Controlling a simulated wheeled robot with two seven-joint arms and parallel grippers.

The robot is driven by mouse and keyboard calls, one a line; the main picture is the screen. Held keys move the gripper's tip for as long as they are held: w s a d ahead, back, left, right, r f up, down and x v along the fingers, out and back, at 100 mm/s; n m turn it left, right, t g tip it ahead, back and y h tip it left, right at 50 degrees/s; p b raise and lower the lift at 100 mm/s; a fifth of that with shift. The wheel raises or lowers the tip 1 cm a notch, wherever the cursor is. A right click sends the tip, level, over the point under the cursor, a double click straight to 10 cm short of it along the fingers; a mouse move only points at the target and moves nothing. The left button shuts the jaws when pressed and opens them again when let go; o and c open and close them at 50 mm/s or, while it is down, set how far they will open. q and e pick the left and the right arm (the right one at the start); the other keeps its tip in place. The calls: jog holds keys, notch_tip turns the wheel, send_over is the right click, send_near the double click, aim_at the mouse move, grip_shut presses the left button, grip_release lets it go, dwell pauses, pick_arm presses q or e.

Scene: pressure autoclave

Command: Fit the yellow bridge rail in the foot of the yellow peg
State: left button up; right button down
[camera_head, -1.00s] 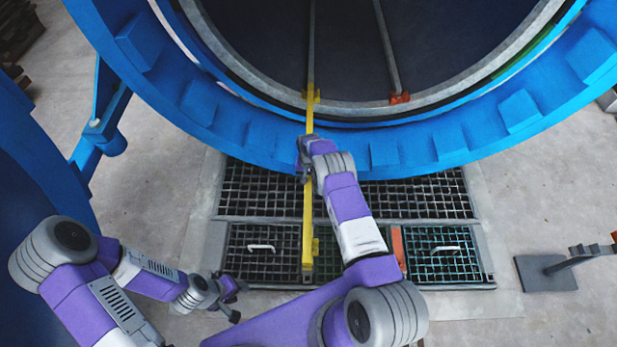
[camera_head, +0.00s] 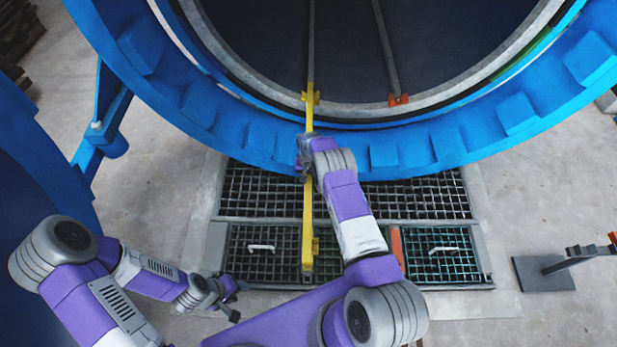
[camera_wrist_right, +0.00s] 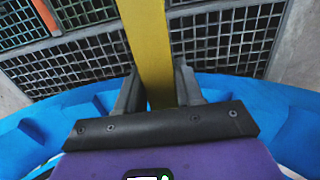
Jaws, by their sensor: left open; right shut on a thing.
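The yellow bridge rail (camera_head: 308,222) is a long narrow bar, lying lengthwise from the floor grating towards the round blue mouth. My right gripper (camera_head: 305,160) is shut on it around mid-length, and the rail also shows between the fingers in the right wrist view (camera_wrist_right: 152,50). At its far end, yellow side lugs (camera_head: 310,98) show at the vessel's lower rim, in line with a grey inner rail. I cannot tell which of this yellow is the peg's foot, or whether they touch. My left gripper (camera_head: 232,300) is open and empty, low at left.
An orange fitting (camera_head: 398,99) sits at the end of the second grey inner rail. The blue vessel ring (camera_head: 450,145) arches over the grated floor pit (camera_head: 420,197). An orange bar (camera_head: 397,247) is partly hidden by my right arm. A grey stand (camera_head: 545,272) is at right.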

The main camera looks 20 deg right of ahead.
jog(key=shift+w+r, duration=0.1)
jog(key=shift+r, duration=0.05)
dwell(0.3)
jog(key=shift+b, duration=0.8)
jog(key=shift+f, duration=0.85)
dwell(1.5)
jog(key=shift+s+f, duration=0.2)
jog(key=shift+f, duration=0.3)
dwell(0.5)
jog(key=shift+w+r+p, duration=0.15)
jog(key=shift+r+p, duration=0.7)
jog(key=shift+r, duration=0.6)
